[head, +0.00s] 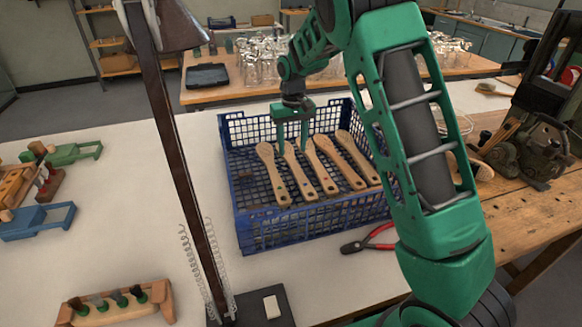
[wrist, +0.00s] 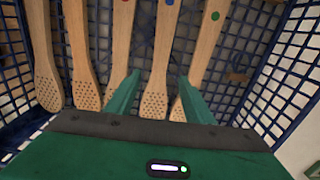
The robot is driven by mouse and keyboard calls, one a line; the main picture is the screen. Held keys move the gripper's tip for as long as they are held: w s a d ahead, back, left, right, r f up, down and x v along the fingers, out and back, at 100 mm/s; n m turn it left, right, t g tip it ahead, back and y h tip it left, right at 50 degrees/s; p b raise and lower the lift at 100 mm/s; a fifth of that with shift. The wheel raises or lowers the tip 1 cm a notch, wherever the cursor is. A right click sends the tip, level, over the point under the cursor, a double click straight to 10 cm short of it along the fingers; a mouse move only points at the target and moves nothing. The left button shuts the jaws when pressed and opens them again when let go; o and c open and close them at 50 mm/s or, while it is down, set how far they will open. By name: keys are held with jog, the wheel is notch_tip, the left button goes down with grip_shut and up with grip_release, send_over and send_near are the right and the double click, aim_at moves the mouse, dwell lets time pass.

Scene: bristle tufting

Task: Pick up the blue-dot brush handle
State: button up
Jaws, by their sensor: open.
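The blue-dot brush handle (wrist: 157,85) is wooden, with a blue dot at the top edge of the wrist view and a wide end full of small holes. In the head view it appears to be the second handle from the left (head: 298,173). It lies in the blue crate (head: 290,232). My gripper (wrist: 159,76) is open, with one finger on each side of this handle near its wide end. In the head view my gripper (head: 292,146) points down over the far ends of the handles. I cannot tell if the fingers touch the handle.
The green-dot handle (wrist: 204,45) lies close outside one finger; the red-dot handle (wrist: 120,35) lies beyond the other. Two more handles lie farther along. The crate's mesh walls surround them. Red pliers (head: 368,239) lie in front, and a lamp post (head: 180,150) stands left.

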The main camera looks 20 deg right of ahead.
aim_at(293, 163)
jog(key=shift+s+d+f, duration=0.1)
jog(key=shift+s+f, duration=0.05)
jog(key=shift+f, duration=1.25)
jog(key=shift+s+f, duration=0.1)
jog(key=shift+f, duration=1.25)
jog(key=c, duration=1.2)
